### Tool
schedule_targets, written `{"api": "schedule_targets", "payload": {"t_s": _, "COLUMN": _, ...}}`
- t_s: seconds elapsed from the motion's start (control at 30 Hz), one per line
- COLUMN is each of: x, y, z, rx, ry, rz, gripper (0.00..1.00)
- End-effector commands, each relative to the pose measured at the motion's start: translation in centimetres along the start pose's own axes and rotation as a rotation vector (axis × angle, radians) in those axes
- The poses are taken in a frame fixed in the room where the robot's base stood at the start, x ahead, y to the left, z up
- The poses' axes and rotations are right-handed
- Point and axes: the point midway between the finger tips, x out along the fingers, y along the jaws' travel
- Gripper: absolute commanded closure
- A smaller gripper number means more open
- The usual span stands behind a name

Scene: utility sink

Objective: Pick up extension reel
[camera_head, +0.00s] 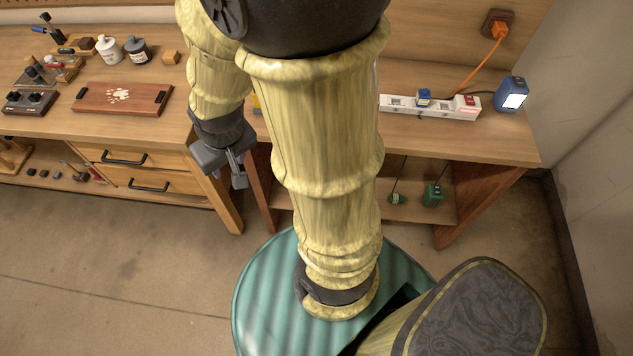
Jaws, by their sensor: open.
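No round reel shape shows. The closest thing to an extension reel is a white multi-socket power strip (430,106) on the right workbench, with a blue plug and a red part on it. An orange cord (480,65) runs from the wall outlet down behind it. My gripper (228,176) hangs pointing down at the left workbench's right front corner, left of the strip and well apart from it. It is open and I see nothing in it. My arm hides the bench just left of the strip.
A blue device with a white face (511,95) stands right of the strip. Green tools (432,196) sit on the shelf below. The left bench holds a wooden board (123,98), bottles (109,50) and small tools. The wall closes the right side; floor at left is clear.

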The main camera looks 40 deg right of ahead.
Motion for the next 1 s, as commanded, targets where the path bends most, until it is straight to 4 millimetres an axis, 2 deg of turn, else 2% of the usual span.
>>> {"api": "schedule_targets", "payload": {"t_s": 0.03, "x": 2.8, "y": 0.0, "z": 0.1, "rx": 0.028, "ry": 0.008, "rz": -0.002, "gripper": 0.59}}
{"api": "schedule_targets", "payload": {"t_s": 0.27, "x": 12.8, "y": 1.2, "z": -1.5, "rx": 0.228, "ry": 0.108, "rz": 0.011, "gripper": 0.59}}
{"api": "schedule_targets", "payload": {"t_s": 0.47, "x": 21.4, "y": 3.1, "z": -2.4, "rx": 0.395, "ry": 0.209, "rz": 0.056, "gripper": 0.59}}
{"api": "schedule_targets", "payload": {"t_s": 0.7, "x": 31.2, "y": 6.5, "z": -2.3, "rx": 0.565, "ry": 0.343, "rz": 0.149, "gripper": 0.59}}
{"api": "schedule_targets", "payload": {"t_s": 1.0, "x": 42.2, "y": 11.6, "z": -0.8, "rx": 0.706, "ry": 0.543, "rz": 0.305, "gripper": 0.59}}
